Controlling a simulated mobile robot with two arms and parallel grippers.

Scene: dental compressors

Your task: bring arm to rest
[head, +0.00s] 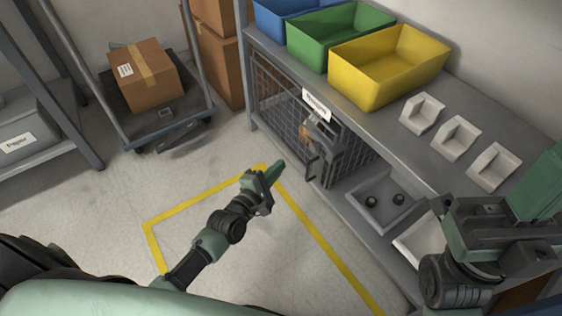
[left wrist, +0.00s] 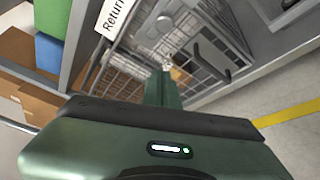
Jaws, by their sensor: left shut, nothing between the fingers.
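My left arm reaches in from the lower left of the head view. Its green gripper (head: 275,172) is shut and empty, held above the floor by the yellow line, in front of a wire cage. In the left wrist view the shut fingers (left wrist: 168,88) point toward the cage mesh. My right gripper (head: 535,190) is at the right edge of the head view, over the bench. It is partly cut off, and its fingertips cannot be made out.
The wire cage (head: 275,95), labelled Return, stands under the grey bench (head: 385,128). Yellow (head: 385,75), green and blue bins and several white holders stand on top. A grey tray (head: 365,210) is on the lower shelf. A trolley (head: 165,128) with a carton stands back left. Open floor lies left.

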